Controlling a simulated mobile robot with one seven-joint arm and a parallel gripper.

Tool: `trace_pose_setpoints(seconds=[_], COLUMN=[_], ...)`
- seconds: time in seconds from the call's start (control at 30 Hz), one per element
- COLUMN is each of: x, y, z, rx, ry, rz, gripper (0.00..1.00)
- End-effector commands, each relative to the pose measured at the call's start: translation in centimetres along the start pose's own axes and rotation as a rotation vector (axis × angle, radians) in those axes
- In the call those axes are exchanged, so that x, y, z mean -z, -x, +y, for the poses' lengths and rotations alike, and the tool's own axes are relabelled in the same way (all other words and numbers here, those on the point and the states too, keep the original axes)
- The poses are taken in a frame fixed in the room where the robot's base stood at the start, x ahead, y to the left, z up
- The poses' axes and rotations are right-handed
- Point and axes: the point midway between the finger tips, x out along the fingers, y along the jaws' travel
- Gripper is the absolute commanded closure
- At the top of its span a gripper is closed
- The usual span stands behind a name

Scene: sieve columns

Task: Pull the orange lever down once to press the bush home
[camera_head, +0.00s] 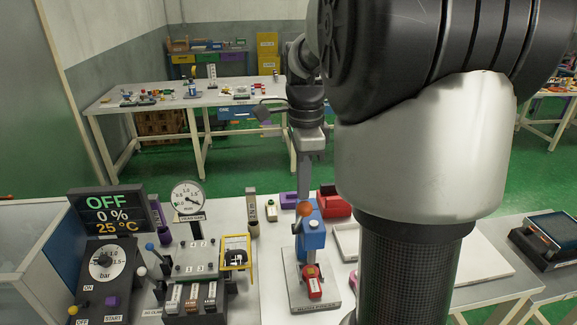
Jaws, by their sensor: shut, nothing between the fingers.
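The bench press has a blue body (312,238) on a grey base plate (328,300), on the near bench. Its orange lever knob (305,209) shows at the top of the blue body. A red piece (314,286) sits on the base under the press; I cannot make out the bush. My gripper (303,195) points down from above, shut and empty, with its narrow grey end just over the orange knob. I cannot tell whether it touches the knob. The rest of the lever is hard to make out.
My large arm link covers the right middle of the view. Left of the press stand a dial gauge (187,196), a yellow-framed device (236,252) and a dark control box with a display (112,212). A red bin (334,203) is behind the press. A pale panel (483,260) lies right.

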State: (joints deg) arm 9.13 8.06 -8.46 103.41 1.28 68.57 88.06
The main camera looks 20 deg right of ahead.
Motion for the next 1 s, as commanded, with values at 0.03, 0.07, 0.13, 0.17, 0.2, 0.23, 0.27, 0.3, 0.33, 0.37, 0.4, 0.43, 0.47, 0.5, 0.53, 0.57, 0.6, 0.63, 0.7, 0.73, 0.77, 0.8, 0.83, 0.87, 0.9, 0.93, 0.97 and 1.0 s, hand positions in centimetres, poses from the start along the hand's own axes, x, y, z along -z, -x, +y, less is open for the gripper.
trace_pose_setpoints(seconds=[0.03, 0.07, 0.13, 0.17, 0.2, 0.23, 0.27, 0.3, 0.33, 0.37, 0.4, 0.43, 0.47, 0.5, 0.53, 0.57, 0.6, 0.63, 0.7, 0.73, 0.77, 0.8, 0.83, 0.87, 0.9, 0.93, 0.97, 1.0], x=[0.0, 0.0, 0.0, 0.0, 0.0, 0.0, 0.0, 0.0, 0.0, 0.0, 0.0, 0.0, 0.0, 0.0, 0.0, 0.0, 0.0, 0.0, 0.0, 0.0, 0.0, 0.0, 0.0, 0.0, 0.0, 0.0, 0.0, 0.0], y=[-0.1, 0.0, 0.3, 0.5, 0.7, 0.8, 0.9, 1.1, 1.1, 1.1, 1.0, 0.9, 0.9, 1.1, 1.3, 1.6, 2.0, 2.4, 3.2, 3.5, 3.8, 4.2, 4.5, 4.8, 5.2, 5.5, 5.8, 6.1], z=[0.0, -0.1, -0.5, -0.7, -1.1, -1.3, -1.6, -2.0, -2.2, -2.3, -2.4, -2.5, -2.5, -2.5, -2.4, -2.4, -2.4, -2.4, -2.4, -2.4, -2.4, -2.4, -2.4, -2.4, -2.4, -2.4, -2.4, -2.5], rx=[-0.001, -0.002, -0.002, -0.003, -0.003, -0.003, -0.003, -0.003, -0.003, -0.003, -0.003, -0.002, -0.002, -0.002, -0.002, -0.001, -0.001, -0.001, -0.001, -0.001, -0.001, -0.001, -0.001, -0.001, -0.001, -0.001, -0.001, 0.0], ry=[0.0, 0.0, 0.0, 0.0, 0.0, 0.0, 0.0, 0.0, 0.0, 0.0, 0.0, 0.0, 0.0, 0.0, 0.0, 0.0, 0.0, 0.0, 0.0, 0.0, 0.0, 0.0, 0.001, 0.001, 0.001, 0.0, 0.001, 0.0], rz=[0.0, 0.0, 0.0, 0.001, 0.001, 0.001, 0.001, 0.001, 0.001, 0.001, 0.0, 0.0, 0.0, 0.0, 0.0, 0.0, 0.0, 0.0, 0.0, 0.0, 0.0, 0.0, 0.0, 0.0, 0.0, 0.0, 0.0, 0.0], gripper=[1.0, 1.0, 1.0, 1.0, 1.0, 1.0, 1.0, 1.0, 1.0, 1.0, 1.0, 1.0, 1.0, 1.0, 1.0, 1.0, 1.0, 1.0, 1.0, 1.0, 1.0, 1.0, 1.0, 1.0, 1.0, 1.0, 1.0, 1.0])
